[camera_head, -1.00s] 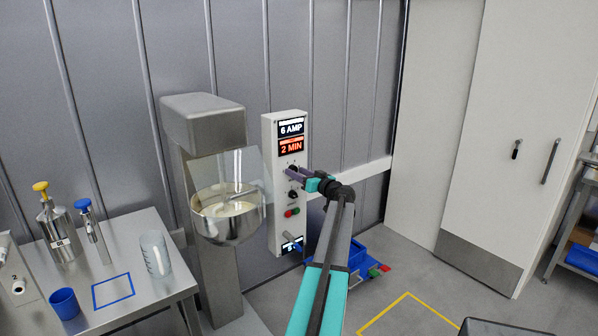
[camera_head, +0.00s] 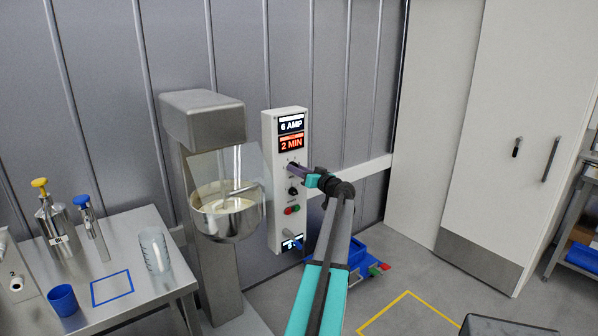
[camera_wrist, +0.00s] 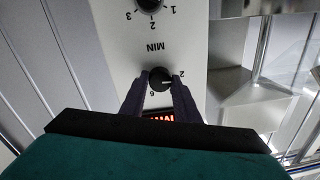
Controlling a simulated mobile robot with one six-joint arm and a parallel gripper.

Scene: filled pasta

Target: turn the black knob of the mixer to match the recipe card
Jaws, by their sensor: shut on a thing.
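The mixer (camera_head: 204,122) stands against the wall with a steel bowl (camera_head: 228,221) behind a clear guard. Its white control panel (camera_head: 270,170) has a display (camera_head: 291,125) reading 6 AMP and a red display (camera_head: 291,143) reading 2 MIN. My gripper (camera_head: 294,171) is at the panel's upper knob, which its fingers mostly hide in the head view. In the wrist view, upside down, the fingers are shut on this black knob (camera_wrist: 160,77); figures 2 and 6 show beside it. A lower black knob (camera_head: 293,191) is free. I cannot make out a recipe card.
Red and green buttons (camera_head: 292,210) sit below the knobs. A steel table (camera_head: 128,300) at left carries bottles, a clear jug (camera_head: 154,250) and a blue cup (camera_head: 63,300). A blue bin (camera_head: 350,250) stands on the floor behind my arm.

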